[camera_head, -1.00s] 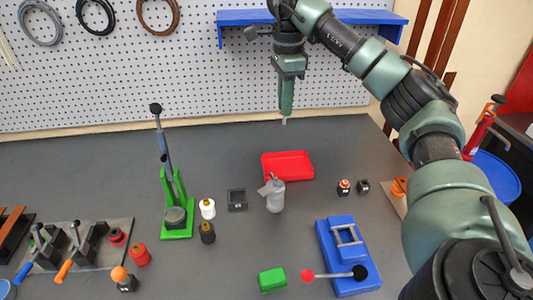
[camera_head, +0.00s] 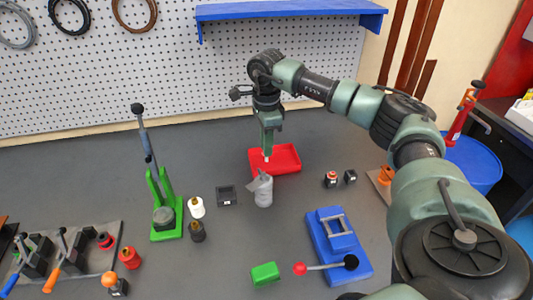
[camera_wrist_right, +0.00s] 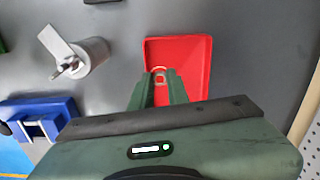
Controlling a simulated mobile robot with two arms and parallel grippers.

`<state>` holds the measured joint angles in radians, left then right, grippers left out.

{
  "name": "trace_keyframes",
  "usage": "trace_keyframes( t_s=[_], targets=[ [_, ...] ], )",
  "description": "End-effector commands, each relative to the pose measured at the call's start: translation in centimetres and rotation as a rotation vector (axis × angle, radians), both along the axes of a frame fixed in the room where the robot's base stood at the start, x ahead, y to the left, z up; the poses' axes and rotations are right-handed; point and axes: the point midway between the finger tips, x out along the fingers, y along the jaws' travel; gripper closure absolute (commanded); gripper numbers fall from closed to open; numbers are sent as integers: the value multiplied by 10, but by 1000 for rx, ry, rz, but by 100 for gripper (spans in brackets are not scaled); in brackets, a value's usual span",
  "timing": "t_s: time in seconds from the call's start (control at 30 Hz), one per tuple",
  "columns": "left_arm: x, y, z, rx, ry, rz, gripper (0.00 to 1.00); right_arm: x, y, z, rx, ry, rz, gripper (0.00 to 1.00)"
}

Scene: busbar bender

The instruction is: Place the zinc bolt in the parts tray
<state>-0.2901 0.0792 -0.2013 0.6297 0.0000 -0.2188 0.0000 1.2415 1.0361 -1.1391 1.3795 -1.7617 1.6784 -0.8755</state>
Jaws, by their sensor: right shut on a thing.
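The red parts tray (camera_head: 287,160) lies on the grey bench in the head view. It also shows in the right wrist view (camera_wrist_right: 197,60). My right gripper (camera_head: 267,148) points down over the left part of the tray, shut on the zinc bolt (camera_wrist_right: 159,77). Only a small end of the bolt shows between the fingertips. In the head view its light tip (camera_head: 266,158) appears at or just above the tray; I cannot tell whether it touches the floor. My left gripper is not in view.
A grey cylindrical can (camera_head: 264,192) stands close in front of the tray. A blue fixture (camera_head: 340,245) is nearer, at right. A green lever press (camera_head: 166,215) stands at left. Small black blocks (camera_head: 350,177) sit right of the tray. A blue shelf (camera_head: 290,10) hangs above.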

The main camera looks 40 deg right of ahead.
Motion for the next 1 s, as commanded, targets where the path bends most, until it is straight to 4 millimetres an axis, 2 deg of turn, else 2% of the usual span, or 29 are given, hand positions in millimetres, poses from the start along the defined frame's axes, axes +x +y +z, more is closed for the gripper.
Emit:
trace_keyframes(
  t_s=[0.1,0.23,0.63,0.67,0.7,0.73,1.0],
  targets=[
    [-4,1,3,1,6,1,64,-1,0,-20,0,7,1,100],
    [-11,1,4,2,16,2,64,-1,0,-34,0,3,1,100],
    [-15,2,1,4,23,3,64,0,0,-41,0,2,1,100],
    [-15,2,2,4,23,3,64,0,0,-40,-1,1,1,76],
    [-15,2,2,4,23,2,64,0,0,-39,0,2,1,65],
    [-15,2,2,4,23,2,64,0,0,-39,0,2,1,62],
    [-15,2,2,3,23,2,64,0,0,-39,-1,1,1,62]
  ],
)
